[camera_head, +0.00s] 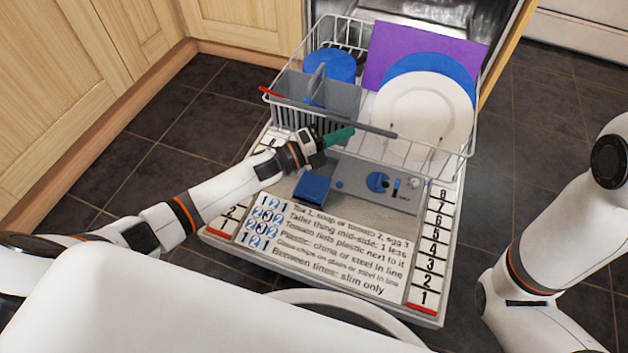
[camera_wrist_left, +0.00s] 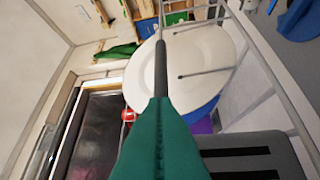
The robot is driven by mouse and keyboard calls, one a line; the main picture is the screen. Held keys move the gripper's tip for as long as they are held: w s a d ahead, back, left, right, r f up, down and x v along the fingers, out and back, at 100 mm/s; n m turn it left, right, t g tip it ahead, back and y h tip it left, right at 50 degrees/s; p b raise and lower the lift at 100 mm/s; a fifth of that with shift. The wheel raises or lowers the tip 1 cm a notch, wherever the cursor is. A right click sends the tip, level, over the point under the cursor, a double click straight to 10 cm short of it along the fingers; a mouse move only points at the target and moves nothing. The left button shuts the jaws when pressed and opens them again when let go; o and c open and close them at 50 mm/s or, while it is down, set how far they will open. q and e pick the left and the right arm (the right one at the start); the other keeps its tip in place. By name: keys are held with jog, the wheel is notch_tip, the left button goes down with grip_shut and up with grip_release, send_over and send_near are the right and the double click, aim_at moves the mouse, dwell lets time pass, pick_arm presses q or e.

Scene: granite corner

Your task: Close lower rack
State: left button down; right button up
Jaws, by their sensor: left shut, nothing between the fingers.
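The lower rack (camera_head: 453,152) is a grey wire basket, pulled out over the open dishwasher door (camera_head: 345,246). It holds a white plate (camera_head: 425,105), blue plates (camera_head: 330,66), a purple board (camera_head: 405,45) and a grey cutlery basket (camera_head: 340,97). My left gripper (camera_head: 345,135) has green fingertips and is shut and empty at the rack's front side, just below the dark grey handle bar (camera_head: 368,129). In the left wrist view the green fingers (camera_wrist_left: 160,115) point toward the rack's wires and the white plate (camera_wrist_left: 185,60). Whether they touch the rack is unclear.
The dishwasher's opening (camera_head: 425,12) is behind the rack. Wooden cabinets (camera_head: 75,70) stand at the left. Dark floor tiles (camera_head: 545,120) lie clear at the right. My right arm shows at the right edge; its gripper is out of view.

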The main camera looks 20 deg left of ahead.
aim_at(354, 93)
pick_arm(q)
jog(key=w+b, duration=0.3)
jog(key=w, duration=0.3)
jog(key=w+b, duration=0.3)
jog(key=w, duration=0.2)
jog(key=w+d+b, duration=0.1)
jog(key=w+b, duration=0.2)
jog(key=w, duration=0.3)
jog(key=shift+w+f+b, duration=0.15)
jog(key=shift+w+b, duration=0.2)
jog(key=shift+b, duration=0.05)
jog(key=shift+w+b, duration=0.6)
jog(key=shift+w, duration=0.65)
jog(key=shift+s+a, duration=0.1)
